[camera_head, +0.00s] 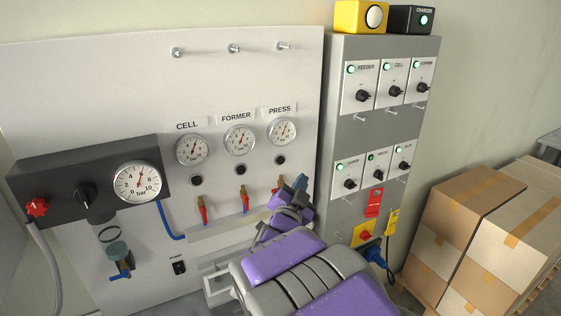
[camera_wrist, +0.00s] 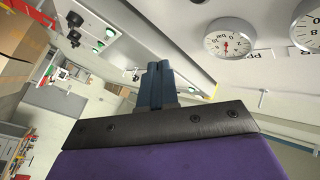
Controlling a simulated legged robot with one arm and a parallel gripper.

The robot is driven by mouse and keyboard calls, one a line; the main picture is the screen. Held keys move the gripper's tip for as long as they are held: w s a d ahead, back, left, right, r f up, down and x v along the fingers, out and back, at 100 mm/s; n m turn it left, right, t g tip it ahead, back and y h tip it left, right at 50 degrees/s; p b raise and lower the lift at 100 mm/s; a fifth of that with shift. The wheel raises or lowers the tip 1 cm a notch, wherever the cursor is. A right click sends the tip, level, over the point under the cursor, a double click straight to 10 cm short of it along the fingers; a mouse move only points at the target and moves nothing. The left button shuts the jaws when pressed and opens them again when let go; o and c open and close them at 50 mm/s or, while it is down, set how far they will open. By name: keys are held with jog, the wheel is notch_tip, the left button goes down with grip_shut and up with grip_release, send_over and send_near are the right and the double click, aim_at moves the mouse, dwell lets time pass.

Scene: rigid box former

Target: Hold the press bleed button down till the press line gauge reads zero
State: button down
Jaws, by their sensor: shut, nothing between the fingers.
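The press line gauge (camera_head: 283,131) is the rightmost of three round white dials on the panel, under the PRESS label. Its red needle stands off the end of the scale, near mid-dial; the exact value is too small to read. It also shows in the wrist view (camera_wrist: 229,38), turned over. The press bleed button (camera_head: 280,160) is a round black button below that gauge; I cannot make it out in the wrist view. My gripper (camera_head: 300,182) is below and right of the button, apart from it in the picture. Its blue fingers (camera_wrist: 157,85) are shut and empty.
Red-handled valves (camera_head: 245,203) line the panel below the buttons; one is partly behind my arm. A grey switch cabinet (camera_head: 337,130) with knobs and lamps stands close on the right. A large bar gauge (camera_head: 137,182) is at left. Cardboard boxes (camera_head: 470,205) are stacked at right.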

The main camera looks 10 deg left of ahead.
aim_at(281, 160)
jog(key=shift+w+a+p, duration=0.6)
jog(key=shift+w+a, duration=0.15)
jog(key=shift+w, duration=0.4)
jog(key=shift+w+a+p, duration=0.65)
jog(key=shift+w+a, duration=0.15)
jog(key=shift+w, duration=0.3)
jog(key=shift+w+a+p, duration=0.6)
jog(key=shift+w+a, duration=0.15)
jog(key=shift+w, duration=0.4)
jog(key=shift+w+a+p, duration=0.45)
jog(key=shift+w, duration=0.2)
dwell(3.2)
